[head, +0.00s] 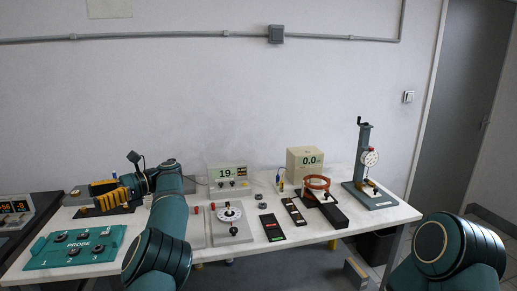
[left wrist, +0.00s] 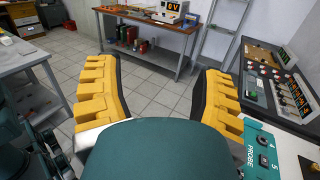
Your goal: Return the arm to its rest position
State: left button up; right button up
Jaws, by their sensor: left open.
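My left arm reaches in from the bottom of the head view. My left gripper (head: 103,195) has yellow fingers and is above the left end of the white workbench (head: 270,262), pointing left. In the left wrist view the two yellow fingers of my left gripper (left wrist: 158,75) stand wide apart with nothing between them. Beyond them is tiled floor. Of my right arm, only a rounded teal link shows at the bottom right of the head view; its gripper is out of view.
A teal PROBE panel (head: 75,247) lies near the bench's front left. A dial device (head: 230,215), a display box (head: 305,163), a red ring (head: 317,182) and a crank stand (head: 364,160) are to the right. Another bench (left wrist: 155,33) stands across the floor.

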pick_arm(q)
jog(key=w+a+f+m+t+y, duration=0.3)
jog(key=a+f+m+t+y, duration=0.65)
jog(key=m, duration=1.15)
jog(key=d+f+m+t+h, duration=0.3)
jog(key=f+m+t+h, duration=0.25)
jog(key=f+m, duration=0.55)
jog(key=d+f+m+t+h, duration=0.3)
jog(key=f+m+t+h, duration=0.4)
jog(key=f, duration=0.7)
jog(key=s+d+f+m+g+h, duration=0.2)
jog(key=s+d+f+m+h, duration=0.3)
jog(key=d, duration=0.5)
jog(key=s+d+f+m+g+h, duration=0.1)
jog(key=s+d+f+m+h, duration=0.4)
jog(key=d+m, duration=0.35)
jog(key=s+d+m+g+h, duration=0.4)
jog(key=s+d+m, duration=0.4)
jog(key=s+d, duration=0.6)
jog(key=s+r+g, duration=0.1)
jog(key=s, duration=0.3)
jog(key=shift+d+h, duration=0.3)
jog(key=shift+d, duration=0.1)
jog(key=shift+o, duration=0.2)
jog(key=shift+w, duration=0.1)
